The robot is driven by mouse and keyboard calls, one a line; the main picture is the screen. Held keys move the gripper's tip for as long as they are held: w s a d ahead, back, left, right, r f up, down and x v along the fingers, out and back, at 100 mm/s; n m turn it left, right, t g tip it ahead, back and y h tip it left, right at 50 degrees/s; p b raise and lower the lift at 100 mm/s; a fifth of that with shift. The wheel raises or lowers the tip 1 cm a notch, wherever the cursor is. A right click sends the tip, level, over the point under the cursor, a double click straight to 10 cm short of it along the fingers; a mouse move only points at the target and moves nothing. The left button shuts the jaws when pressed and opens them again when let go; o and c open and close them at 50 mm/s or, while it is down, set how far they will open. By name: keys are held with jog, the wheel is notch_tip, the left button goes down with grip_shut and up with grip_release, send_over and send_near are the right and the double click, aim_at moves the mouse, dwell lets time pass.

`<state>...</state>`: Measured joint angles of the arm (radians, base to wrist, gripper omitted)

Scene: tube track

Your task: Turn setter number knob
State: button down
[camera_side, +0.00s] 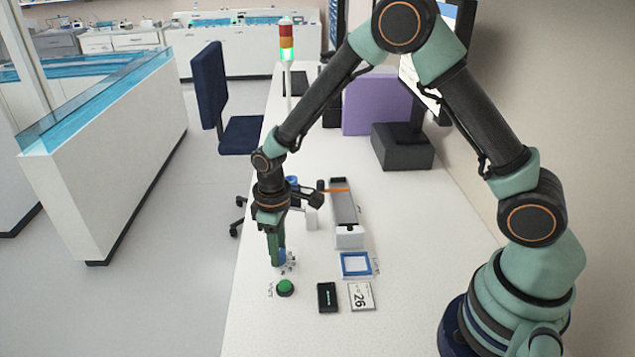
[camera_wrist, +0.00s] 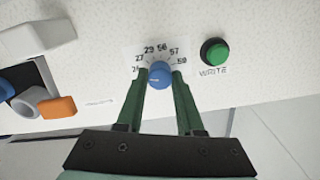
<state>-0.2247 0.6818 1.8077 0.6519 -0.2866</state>
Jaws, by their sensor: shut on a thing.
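The setter knob is a round blue knob (camera_wrist: 160,74) with a pale pointer mark. It stands on a white dial plate (camera_wrist: 160,50) printed with several numbers. In the wrist view my gripper (camera_wrist: 161,82) has its two green fingers on either side of the knob, shut on it. In the side view my gripper (camera_side: 276,258) points straight down at the white table, and only a bit of blue knob (camera_side: 283,257) shows beside the fingers. A green button (camera_wrist: 215,52) labelled WRITE sits right of the knob; it also shows in the side view (camera_side: 285,287).
A small black display (camera_side: 327,296) and a card reading 26 (camera_side: 361,296) lie right of the button. A blue-framed square pad (camera_side: 356,264) and a long grey track (camera_side: 343,205) with an orange piece (camera_side: 336,190) stand behind them. The table's left edge is close.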

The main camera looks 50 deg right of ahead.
dwell(0.3)
jog(key=c, duration=0.5)
grip_release()
jog(key=shift+c, duration=0.2)
jog(key=shift+r, duration=0.15)
notch_tip(320, 180, up, 12)
